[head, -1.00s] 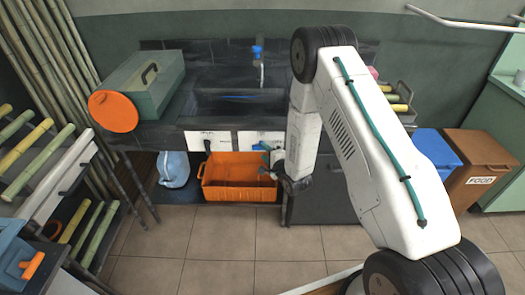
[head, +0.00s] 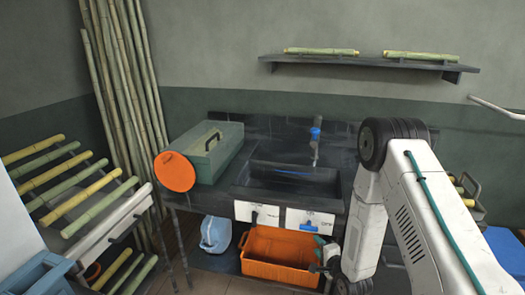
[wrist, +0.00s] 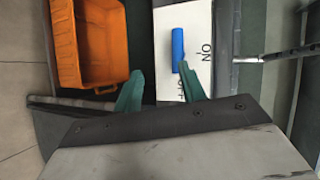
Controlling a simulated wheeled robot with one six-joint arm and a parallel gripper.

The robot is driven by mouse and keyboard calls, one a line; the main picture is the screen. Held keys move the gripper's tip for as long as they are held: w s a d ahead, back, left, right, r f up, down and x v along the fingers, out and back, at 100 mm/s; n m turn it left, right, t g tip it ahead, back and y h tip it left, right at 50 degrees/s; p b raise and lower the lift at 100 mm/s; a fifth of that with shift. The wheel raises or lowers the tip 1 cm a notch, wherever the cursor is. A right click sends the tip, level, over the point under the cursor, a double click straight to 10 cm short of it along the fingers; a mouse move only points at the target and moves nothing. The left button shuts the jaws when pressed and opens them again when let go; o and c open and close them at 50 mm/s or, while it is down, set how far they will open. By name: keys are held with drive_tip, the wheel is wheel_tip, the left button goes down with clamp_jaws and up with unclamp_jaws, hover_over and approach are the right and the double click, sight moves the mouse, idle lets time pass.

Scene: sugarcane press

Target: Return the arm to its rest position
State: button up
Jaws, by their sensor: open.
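My arm comes in from the right in the head view, bent, with its elbow beside the sink. My gripper (head: 322,255) is low in front of the sink counter, by the right end of the orange crate. In the wrist view my gripper (wrist: 160,82) shows two teal fingers apart, with nothing held between them. A blue lever (wrist: 178,50) on a white panel marked ON and OFF lies just beyond the right fingertip; I cannot tell whether they touch. The blue lever (head: 308,226) also shows in the head view, just above the gripper.
The orange crate (head: 275,270) stands under the counter, left of my gripper. A green toolbox (head: 210,150) and orange disc (head: 174,171) are on the counter's left. A cane rack (head: 80,190) stands far left. A wall shelf (head: 365,63) holds canes.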

drive_tip(key=s+d+f+n+g+h, duration=0.1)
drive_tip(key=s+f+n+g, duration=0.25)
drive_tip(key=f, duration=0.25)
drive_tip(key=s+d+r+n+g+h, duration=0.2)
drive_tip(key=s+r+n+g, duration=0.2)
drive_tip(key=s+g, duration=0.2)
drive_tip(key=s+r+n+g, duration=0.1)
drive_tip(key=s+r+n, duration=0.1)
drive_tip(key=s+r, duration=0.8)
drive_tip(key=s+a+r+n+g, duration=0.1)
drive_tip(key=s+r+n, duration=0.2)
drive_tip(key=s+r, duration=0.7)
drive_tip(key=s+r+n+g, duration=0.1)
drive_tip(key=s+r, duration=0.9)
drive_tip(key=r, duration=1.1)
drive_tip(key=shift+a+r+n, duration=0.25)
drive_tip(key=shift+a+n, duration=0.15)
drive_tip(key=shift+n, duration=0.45)
